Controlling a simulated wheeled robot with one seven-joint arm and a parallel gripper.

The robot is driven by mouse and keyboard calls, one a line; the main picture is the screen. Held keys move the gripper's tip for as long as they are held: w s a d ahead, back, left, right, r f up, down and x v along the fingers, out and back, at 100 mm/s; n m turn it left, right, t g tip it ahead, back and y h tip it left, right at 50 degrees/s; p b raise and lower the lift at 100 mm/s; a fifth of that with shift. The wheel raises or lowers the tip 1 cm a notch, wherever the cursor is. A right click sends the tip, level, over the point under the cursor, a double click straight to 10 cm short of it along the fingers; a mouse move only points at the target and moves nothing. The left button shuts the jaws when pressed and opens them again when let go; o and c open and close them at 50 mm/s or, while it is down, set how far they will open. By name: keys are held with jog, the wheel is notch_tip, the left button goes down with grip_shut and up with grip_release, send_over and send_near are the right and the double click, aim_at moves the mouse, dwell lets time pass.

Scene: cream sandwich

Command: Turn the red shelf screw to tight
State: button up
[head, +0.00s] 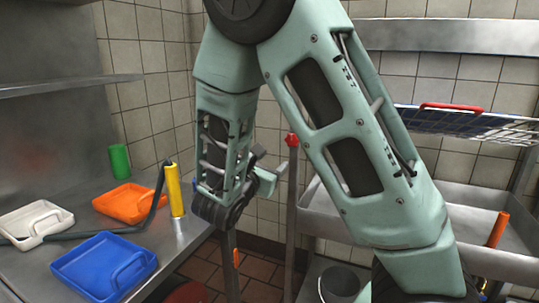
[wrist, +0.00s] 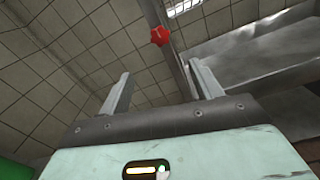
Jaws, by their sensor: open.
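The red shelf screw (head: 292,139) is a small knob at the top of a grey upright post (head: 291,215), in the middle of the head view. In the wrist view the red screw (wrist: 160,36) has a lobed, star-like shape and lies beyond the fingertips, between the two fingers' directions. My gripper (head: 265,170) is open and empty, to the left of the screw and a little lower in the head view. In the wrist view both fingers of my gripper (wrist: 160,77) stand wide apart, and nothing is between them. The screw is apart from both fingers.
A steel counter at left holds a blue tray (head: 75,270), an orange tray (head: 120,210), a white tray (head: 30,228), a green cylinder (head: 119,160) and a yellow-handled tool (head: 174,190). A metal shelf unit (head: 470,205) stands at right. A bucket (head: 340,282) is below.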

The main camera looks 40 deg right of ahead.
aim_at(292, 141)
jog(key=p+x, duration=0.1)
jog(key=x, duration=1.6)
jog(key=shift+d, duration=0.15)
jog(key=c, duration=1)
